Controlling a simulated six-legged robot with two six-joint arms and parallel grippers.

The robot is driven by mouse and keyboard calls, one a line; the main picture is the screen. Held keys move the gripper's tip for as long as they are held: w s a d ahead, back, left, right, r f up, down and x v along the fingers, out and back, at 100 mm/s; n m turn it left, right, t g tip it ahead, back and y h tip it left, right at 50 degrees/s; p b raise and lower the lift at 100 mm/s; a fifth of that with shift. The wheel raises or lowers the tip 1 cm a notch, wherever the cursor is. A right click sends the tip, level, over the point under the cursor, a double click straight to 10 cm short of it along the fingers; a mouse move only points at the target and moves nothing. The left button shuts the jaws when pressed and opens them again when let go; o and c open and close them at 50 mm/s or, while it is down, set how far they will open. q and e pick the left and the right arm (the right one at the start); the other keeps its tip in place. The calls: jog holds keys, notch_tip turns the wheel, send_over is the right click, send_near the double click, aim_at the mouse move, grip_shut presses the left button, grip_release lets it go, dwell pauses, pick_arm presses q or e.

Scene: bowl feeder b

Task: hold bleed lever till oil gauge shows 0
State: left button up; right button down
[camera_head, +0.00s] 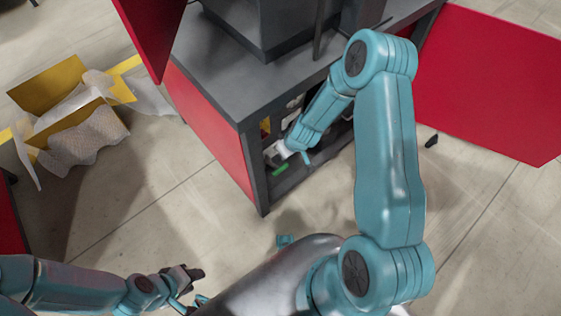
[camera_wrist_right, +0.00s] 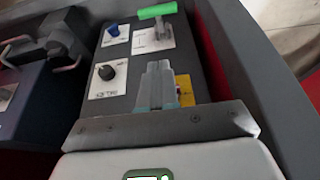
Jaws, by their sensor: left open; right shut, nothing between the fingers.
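The green-handled lever (camera_wrist_right: 157,12) stands on a white plate at the far end of a dark panel in the right wrist view. It also shows as a small green bar (camera_head: 280,169) inside the cabinet in the head view. My right gripper (camera_wrist_right: 158,66) is shut and empty over the panel, apart from the green lever. My left gripper (camera_head: 200,286) is open and empty at the lower left of the head view, away from the cabinet. I cannot make out an oil gauge in either view.
The panel has a blue knob (camera_wrist_right: 113,30), a black knob (camera_wrist_right: 106,72) and a yellow part (camera_wrist_right: 185,88) beside my right fingers. The cabinet (camera_head: 257,180) has a grey frame around its opening. A red panel (camera_head: 490,80) stands at right. A yellow box (camera_head: 50,85) with wrapping lies at left.

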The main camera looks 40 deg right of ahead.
jog(key=b, duration=0.4)
send_over(278, 167)
notch_tip(278, 167, down, 10)
jog(key=shift+w+f, duration=0.1)
jog(key=shift+s+d+f+b, duration=0.1)
jog(key=shift+s+f+b, duration=0.45)
jog(key=shift+f, duration=0.5)
jog(key=shift+s+f, duration=0.35)
jog(key=shift+f, duration=0.1)
